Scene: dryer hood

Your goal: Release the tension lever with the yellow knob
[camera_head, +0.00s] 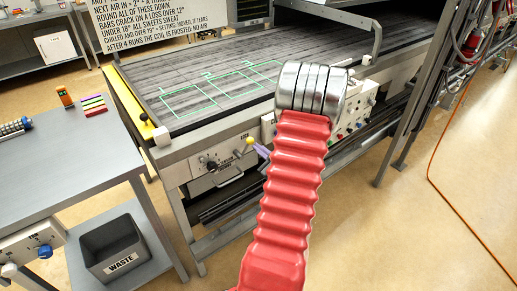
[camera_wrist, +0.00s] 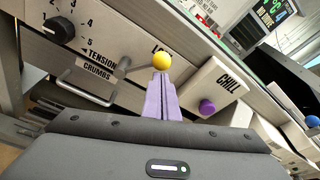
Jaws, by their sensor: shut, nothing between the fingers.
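The tension lever (camera_wrist: 140,65) is a thin metal arm on the machine's pale front panel, with a round yellow knob (camera_wrist: 162,61) at its end. The knob also shows in the head view (camera_head: 249,140), on the conveyor's front side. My gripper (camera_wrist: 161,76) has purple fingers, shut with nothing between them. Its tips are right at the knob, just below it in the wrist view; I cannot tell whether they touch. In the head view my gripper (camera_head: 258,148) is mostly hidden behind my red arm. The lettering behind the knob is partly covered.
A black dial (camera_wrist: 60,30) marked TENSION and a CRUMBS drawer handle (camera_wrist: 84,88) are left of the lever. A CHILL box (camera_wrist: 212,85) with a purple knob (camera_wrist: 207,107) is close on the right. A grey table (camera_head: 60,165) stands left of the conveyor.

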